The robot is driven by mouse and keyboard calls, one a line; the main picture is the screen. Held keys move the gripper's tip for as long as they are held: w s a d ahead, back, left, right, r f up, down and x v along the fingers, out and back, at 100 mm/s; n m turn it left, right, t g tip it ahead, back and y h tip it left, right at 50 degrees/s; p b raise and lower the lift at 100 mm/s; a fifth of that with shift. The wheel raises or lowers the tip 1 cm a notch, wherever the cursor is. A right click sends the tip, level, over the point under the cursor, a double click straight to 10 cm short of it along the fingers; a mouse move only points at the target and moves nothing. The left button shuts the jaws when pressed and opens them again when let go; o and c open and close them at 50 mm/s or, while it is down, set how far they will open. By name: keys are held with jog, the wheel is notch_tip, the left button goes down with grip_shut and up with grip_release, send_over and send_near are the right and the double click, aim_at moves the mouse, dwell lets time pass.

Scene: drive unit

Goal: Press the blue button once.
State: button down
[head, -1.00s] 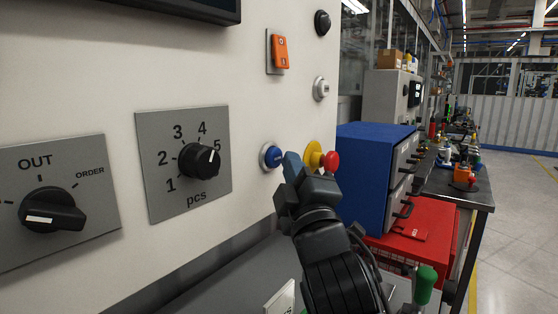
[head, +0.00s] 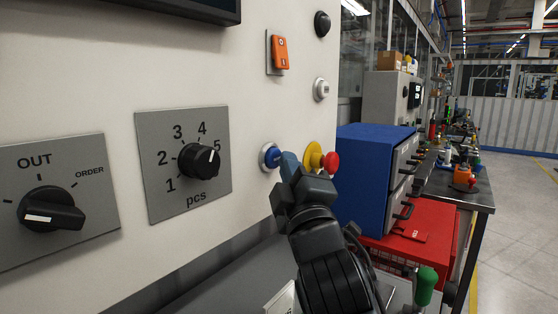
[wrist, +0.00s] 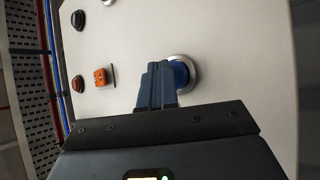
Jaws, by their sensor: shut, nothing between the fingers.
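The blue button (head: 271,156) sits in a silver ring on the pale panel, left of the yellow-backed red button. In the wrist view the blue button (wrist: 181,75) is just beyond and to the right of my fingertips, partly hidden by them. My gripper (head: 286,160) is shut and empty, its blue fingers together and pointing at the panel right beside the button. The fingers also show in the wrist view (wrist: 157,72). I cannot tell whether the fingertips touch the button or whether it is pushed in.
A red mushroom button (head: 331,162) on a yellow base is close to the right of my fingers. A pcs dial (head: 199,160) and an OUT/ORDER knob (head: 50,210) are at left. An orange switch (head: 279,52) and a white button (head: 321,89) are above. A blue drawer cabinet (head: 365,180) stands at right.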

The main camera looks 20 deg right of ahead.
dwell(0.4)
jog(key=shift+s+d+p, duration=0.4)
jog(key=shift+s+p, duration=0.1)
jog(key=shift+s, duration=0.15)
jog(key=s+d+p, duration=0.3)
jog(key=s, duration=0.2)
jog(key=shift+d, duration=0.2)
dwell(0.8)
